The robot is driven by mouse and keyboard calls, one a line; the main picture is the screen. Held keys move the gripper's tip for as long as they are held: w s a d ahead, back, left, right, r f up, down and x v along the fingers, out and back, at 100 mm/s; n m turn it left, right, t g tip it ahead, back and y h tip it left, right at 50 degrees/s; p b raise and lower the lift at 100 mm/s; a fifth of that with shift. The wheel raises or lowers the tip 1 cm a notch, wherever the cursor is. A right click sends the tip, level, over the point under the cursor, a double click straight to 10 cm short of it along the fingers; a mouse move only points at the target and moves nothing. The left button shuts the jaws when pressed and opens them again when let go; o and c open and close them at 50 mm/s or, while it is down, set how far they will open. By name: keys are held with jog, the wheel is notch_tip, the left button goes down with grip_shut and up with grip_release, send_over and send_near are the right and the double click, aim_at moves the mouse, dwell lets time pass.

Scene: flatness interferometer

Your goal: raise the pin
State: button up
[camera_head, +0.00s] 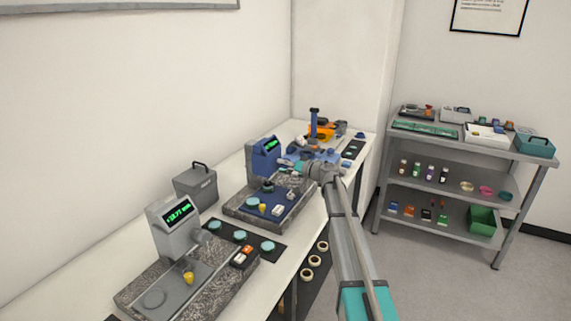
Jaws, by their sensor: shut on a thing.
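My gripper (289,165) is at the end of my grey arm, close to the right side of the blue instrument (265,149) with a green display. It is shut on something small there. The thing in its jaws is too small and too covered to make out, so I cannot tell for sure that it is the pin. The blue instrument stands on a speckled stone base (241,215). A blue plate on that base bears a yellow knob (263,208) and a pale switch block (278,210).
A grey instrument (176,229) with a green display stands nearer on its own stone slab. A grey box (196,186) stands behind. Teal discs lie on a black mat (255,236) between the instruments. An orange device (320,131) is at the bench's far end. A loaded shelf cart (545,161) stands right.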

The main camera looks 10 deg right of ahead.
jog(key=m, duration=0.4)
jog(key=shift+g+p, duration=0.3)
jog(key=m, duration=0.3)
jog(key=shift+w+m+g, duration=0.1)
jog(key=shift+m+g, duration=0.2)
jog(key=shift+m, duration=0.1)
jog(key=m, duration=0.3)
jog(key=shift+m+g+y, duration=0.4)
jog(key=shift+m, duration=1.2)
jog(key=o, duration=1.2)
jog(key=shift+c, duration=0.2)
jog(key=shift+n, duration=0.3)
